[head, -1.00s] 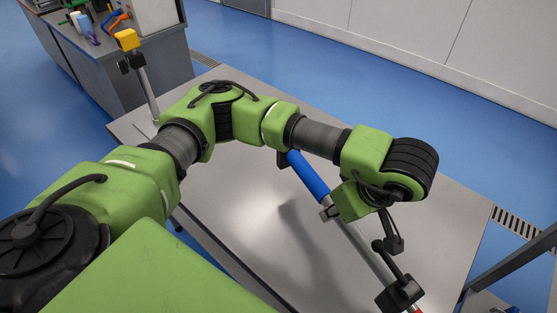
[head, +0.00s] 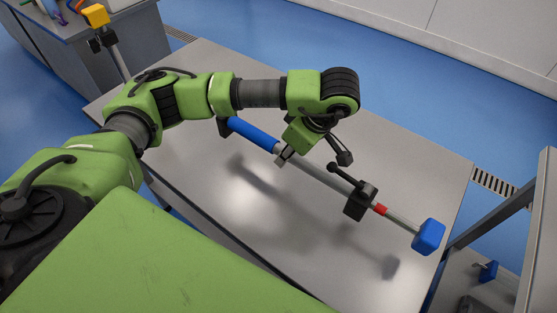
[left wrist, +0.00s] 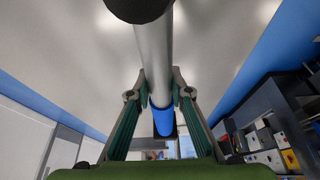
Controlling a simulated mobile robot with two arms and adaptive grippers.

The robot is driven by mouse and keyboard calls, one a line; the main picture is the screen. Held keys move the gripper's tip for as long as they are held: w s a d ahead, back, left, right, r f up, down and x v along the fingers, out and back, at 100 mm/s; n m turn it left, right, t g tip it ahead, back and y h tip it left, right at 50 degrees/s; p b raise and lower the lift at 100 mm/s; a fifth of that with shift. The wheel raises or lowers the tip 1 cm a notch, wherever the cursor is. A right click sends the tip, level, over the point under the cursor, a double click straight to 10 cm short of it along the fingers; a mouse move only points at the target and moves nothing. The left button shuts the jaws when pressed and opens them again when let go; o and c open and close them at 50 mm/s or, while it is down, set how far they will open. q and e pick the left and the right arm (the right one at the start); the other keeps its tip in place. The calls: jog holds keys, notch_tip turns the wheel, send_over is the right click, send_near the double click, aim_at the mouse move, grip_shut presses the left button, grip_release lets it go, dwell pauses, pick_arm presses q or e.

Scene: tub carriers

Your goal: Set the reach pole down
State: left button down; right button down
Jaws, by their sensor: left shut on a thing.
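The reach pole has a blue grip (head: 252,134), a grey shaft (head: 322,178), a black block with a lever (head: 360,200), a red band and a blue end block (head: 429,237). My left gripper (head: 282,156) is shut on the shaft just beside the blue grip. The pole slants down to the right over the grey table (head: 400,150). Its shadow lies apart from it on the tabletop, so it is held above the table. In the left wrist view the shaft (left wrist: 154,50) passes between the fingers of the gripper (left wrist: 159,95). My right gripper is out of view.
A yellow-topped upright post (head: 95,16) with a black clamp stands by the table's far left corner. A grey cabinet (head: 130,50) is behind it. A grey frame (head: 510,220) stands close to the table's right end. The tabletop under the pole looks clear.

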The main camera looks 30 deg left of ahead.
pick_arm(q)
jog(key=a+f, duration=0.1)
jog(key=w+a+f, duration=0.1)
jog(key=shift+a+f, duration=0.1)
jog(key=shift+f, duration=0.25)
jog(key=x, duration=0.1)
jog(key=p+x, duration=0.1)
jog(key=shift+f, duration=0.4)
jog(key=shift+w+f, duration=0.1)
jog(key=shift+f, duration=0.45)
jog(key=c, duration=1.8)
grip_release()
jog(key=shift+c, duration=0.2)
